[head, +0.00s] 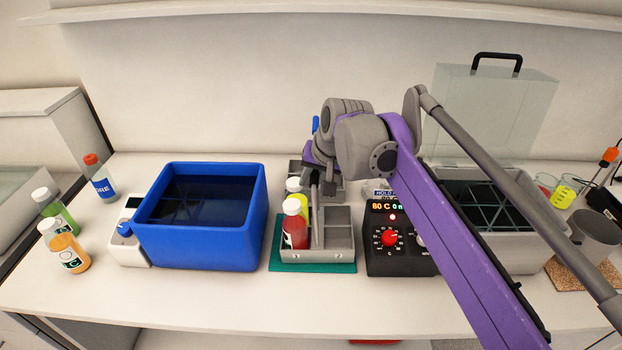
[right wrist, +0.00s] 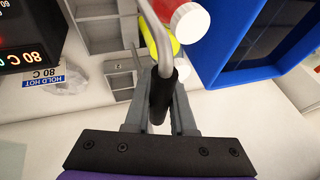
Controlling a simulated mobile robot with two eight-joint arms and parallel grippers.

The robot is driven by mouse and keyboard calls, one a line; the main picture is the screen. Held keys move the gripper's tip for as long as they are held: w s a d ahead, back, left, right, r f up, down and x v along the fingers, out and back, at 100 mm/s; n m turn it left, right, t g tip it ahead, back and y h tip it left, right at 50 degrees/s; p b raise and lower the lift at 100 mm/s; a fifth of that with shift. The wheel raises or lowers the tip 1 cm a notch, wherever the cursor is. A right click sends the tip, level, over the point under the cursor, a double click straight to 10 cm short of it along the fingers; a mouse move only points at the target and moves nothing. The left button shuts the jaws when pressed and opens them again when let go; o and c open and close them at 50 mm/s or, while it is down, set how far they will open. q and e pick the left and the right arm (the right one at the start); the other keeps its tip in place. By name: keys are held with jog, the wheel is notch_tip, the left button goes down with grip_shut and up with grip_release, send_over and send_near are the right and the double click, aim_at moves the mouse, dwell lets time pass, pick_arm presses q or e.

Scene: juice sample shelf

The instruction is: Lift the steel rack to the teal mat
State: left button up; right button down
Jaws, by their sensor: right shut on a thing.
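The steel rack (head: 318,255) is over the teal mat (head: 313,268) in the head view, with a strip of mat showing along its front and right edge. I cannot tell whether it touches the mat. It holds a red bottle (head: 295,232) and a yellow bottle (head: 303,212), both white-capped, on its left side. My right gripper (right wrist: 160,105) is shut on the rack's black handle grip (right wrist: 162,92), on a bent steel rod. In the head view my right arm hides the rack's rear part. My left gripper is not in view.
A blue bath (head: 200,250) stands close left of the mat. A black heater controller (head: 400,262) and a clear-lidded bath (head: 510,262) stand to the right. Several loose bottles, such as an orange one (head: 68,252), stand far left. The table's front strip is clear.

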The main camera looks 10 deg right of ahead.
jog(key=c, duration=0.7)
grip_release()
jog(key=shift+f, duration=0.1)
